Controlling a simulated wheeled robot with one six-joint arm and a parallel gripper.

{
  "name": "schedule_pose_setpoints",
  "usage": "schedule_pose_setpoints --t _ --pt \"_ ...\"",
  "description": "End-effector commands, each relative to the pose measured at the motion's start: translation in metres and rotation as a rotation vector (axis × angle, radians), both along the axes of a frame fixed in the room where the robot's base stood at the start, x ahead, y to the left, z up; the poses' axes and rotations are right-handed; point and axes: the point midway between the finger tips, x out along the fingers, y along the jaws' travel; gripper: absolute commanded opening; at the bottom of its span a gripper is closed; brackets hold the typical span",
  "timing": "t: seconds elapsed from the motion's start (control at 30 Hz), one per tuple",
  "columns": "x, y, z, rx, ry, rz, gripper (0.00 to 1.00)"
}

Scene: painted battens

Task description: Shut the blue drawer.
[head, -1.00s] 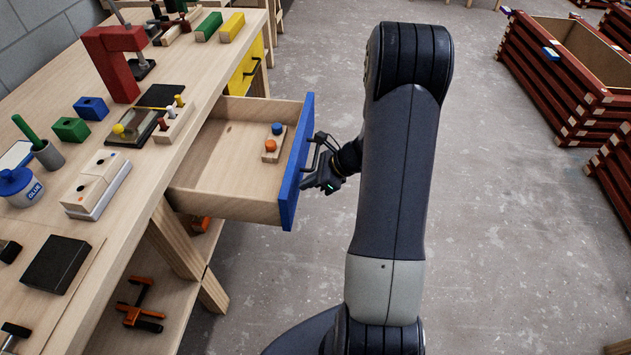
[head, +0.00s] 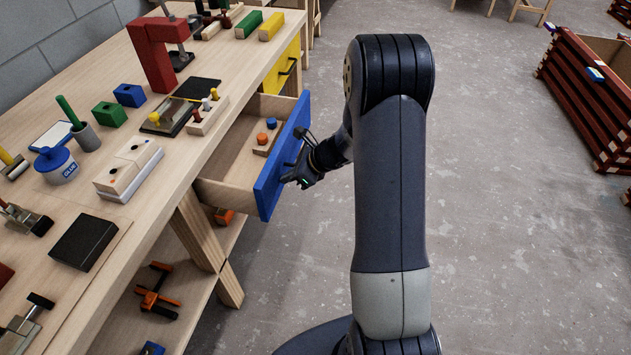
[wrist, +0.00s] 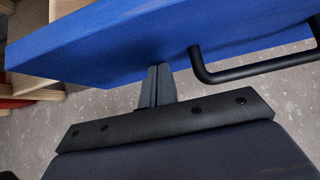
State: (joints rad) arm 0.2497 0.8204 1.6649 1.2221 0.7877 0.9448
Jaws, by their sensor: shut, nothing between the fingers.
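The blue drawer (head: 283,160) stands part way out of the workbench, its blue front facing right. Inside it lies a small wooden block with orange and blue knobs (head: 265,140). My gripper (head: 292,177) is at the outer face of the blue front, its fingers together and empty. In the wrist view the shut fingers (wrist: 158,85) reach the blue front (wrist: 130,45), beside the black handle (wrist: 250,70) and not around it. I cannot tell exactly whether the fingertips touch the front.
The workbench top (head: 150,215) holds a red clamp block (head: 158,55), a glue pot (head: 56,165) and several blocks. A yellow drawer (head: 283,68) is farther back. Dark red crates (head: 590,95) stand at the right. The concrete floor between is clear.

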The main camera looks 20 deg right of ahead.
Motion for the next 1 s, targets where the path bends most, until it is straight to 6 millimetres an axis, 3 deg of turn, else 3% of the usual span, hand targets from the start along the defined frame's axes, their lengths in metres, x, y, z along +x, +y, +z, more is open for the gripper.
schedule_pose_setpoints --t 0.2,0.5,0.7,1.0 --pt "0.035 0.054 0.001 0.0 -0.001 0.006 0.0" --pt "0.075 0.113 0.001 0.0 0.001 0.004 0.0" --pt "0.092 0.137 0.001 0.0 -0.001 0.002 0.0" --pt "0.103 0.152 0.001 0.001 -0.001 -0.001 0.0"
